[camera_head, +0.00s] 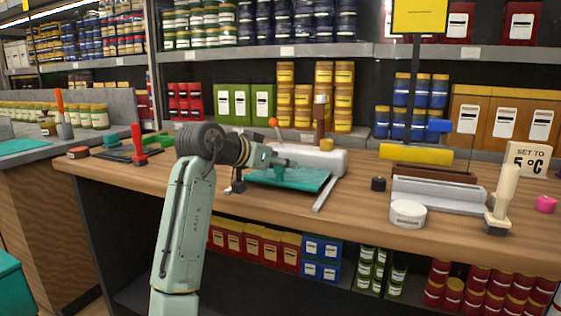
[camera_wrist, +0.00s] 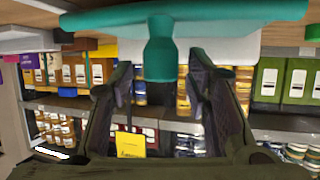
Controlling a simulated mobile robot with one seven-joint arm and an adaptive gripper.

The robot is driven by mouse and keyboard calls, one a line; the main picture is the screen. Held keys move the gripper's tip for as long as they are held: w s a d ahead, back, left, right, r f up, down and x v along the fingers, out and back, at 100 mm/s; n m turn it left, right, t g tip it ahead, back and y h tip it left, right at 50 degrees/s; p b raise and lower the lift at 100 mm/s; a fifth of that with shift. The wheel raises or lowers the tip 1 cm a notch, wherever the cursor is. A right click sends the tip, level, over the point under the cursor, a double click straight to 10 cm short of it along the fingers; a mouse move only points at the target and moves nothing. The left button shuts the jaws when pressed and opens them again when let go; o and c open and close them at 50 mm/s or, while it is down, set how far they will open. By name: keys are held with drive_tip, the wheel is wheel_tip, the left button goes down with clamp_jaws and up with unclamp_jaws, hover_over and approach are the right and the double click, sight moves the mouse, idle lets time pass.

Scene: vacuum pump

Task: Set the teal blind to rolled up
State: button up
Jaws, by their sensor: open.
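The teal blind (camera_head: 290,179) hangs unrolled as a sloping sheet from a white roller housing (camera_head: 325,160) on the counter. In the wrist view, which appears upside down, the blind's teal edge bar (camera_wrist: 220,14) crosses the top. A teal pull tab (camera_wrist: 160,50) points down from it. My gripper (camera_wrist: 160,75) is open, with one dark finger on each side of the tab's line; I cannot tell whether they touch it. In the head view my gripper (camera_head: 280,163) is just above the sheet, its fingers small and partly hidden.
An orange-knobbed lever (camera_head: 273,122) and a brown-and-white upright handle (camera_head: 320,118) stand behind the blind. A grey metal bar (camera_head: 325,193) lies at its right. A black knob (camera_head: 378,184) and white round container (camera_head: 408,213) are farther right. The front counter strip is mostly clear.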

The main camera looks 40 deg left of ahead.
drive_tip(key=shift+w+f, duration=0.2)
drive_tip(key=shift+w, duration=0.2)
clamp_jaws()
idle(0.4)
